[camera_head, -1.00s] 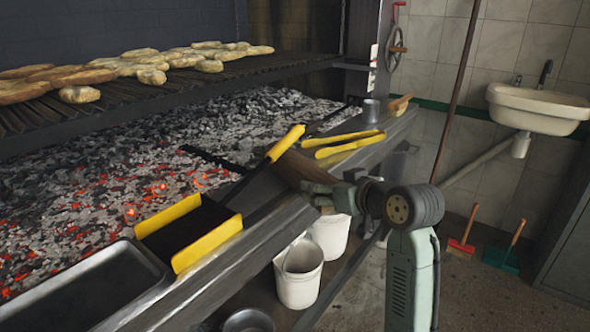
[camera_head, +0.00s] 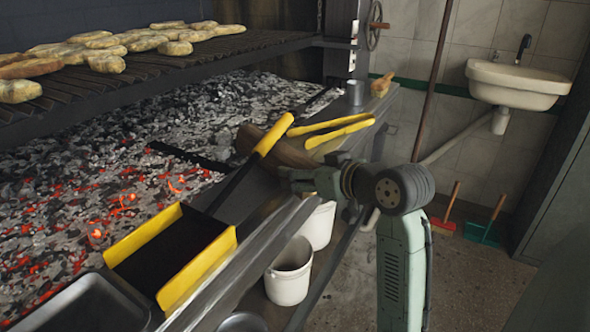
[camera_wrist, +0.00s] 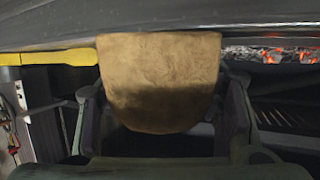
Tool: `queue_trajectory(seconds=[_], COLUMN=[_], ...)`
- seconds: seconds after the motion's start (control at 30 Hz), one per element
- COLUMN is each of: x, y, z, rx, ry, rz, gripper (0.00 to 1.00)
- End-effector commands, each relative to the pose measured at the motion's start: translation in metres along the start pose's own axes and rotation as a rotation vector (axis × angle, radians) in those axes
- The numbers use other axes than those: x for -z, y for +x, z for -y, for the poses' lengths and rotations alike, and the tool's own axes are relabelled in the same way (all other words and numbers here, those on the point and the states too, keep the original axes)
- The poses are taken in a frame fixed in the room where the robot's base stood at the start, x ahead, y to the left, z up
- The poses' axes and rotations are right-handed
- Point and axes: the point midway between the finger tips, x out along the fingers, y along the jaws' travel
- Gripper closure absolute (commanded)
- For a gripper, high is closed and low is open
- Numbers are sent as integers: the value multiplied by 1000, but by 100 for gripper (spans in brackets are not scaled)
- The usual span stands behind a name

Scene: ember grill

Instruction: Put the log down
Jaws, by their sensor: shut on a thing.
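The log (camera_head: 290,152) is a brown piece of wood. In the head view it reaches from my gripper (camera_head: 292,172) out over the grill's front ledge, beside the yellow-handled shovel. Its far end is near the edge of the ember bed (camera_head: 200,140). In the wrist view the log's pale cut end (camera_wrist: 160,80) fills the middle, between the two fingers of my gripper (camera_wrist: 162,120). My gripper is shut on the log. Whether the log touches the ledge or the shovel I cannot tell.
A black shovel with yellow sides (camera_head: 205,262) lies on the front ledge. Yellow tongs (camera_head: 330,130) and a metal cup (camera_head: 355,93) lie farther back. White buckets (camera_head: 288,275) stand below. Bread (camera_head: 100,50) lies on the grate above the embers.

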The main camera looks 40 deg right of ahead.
Motion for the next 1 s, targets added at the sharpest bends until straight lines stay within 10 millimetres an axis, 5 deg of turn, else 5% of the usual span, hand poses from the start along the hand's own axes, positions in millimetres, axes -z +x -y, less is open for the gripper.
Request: queue_trajectory(seconds=[0.2, 0.23, 0.5, 0.83, 1.0], x=[-2, -4, -3, -2, -2], y=[0, 1, 1, -1, -17], z=[0, 0, 0, 0, -1], rx=[1, 3, 2, 2, -1], ry=[0, 2, 2, 1, 1], rz=[7, 13, 9, 7, 5], gripper=[100, 40, 22, 21, 21])
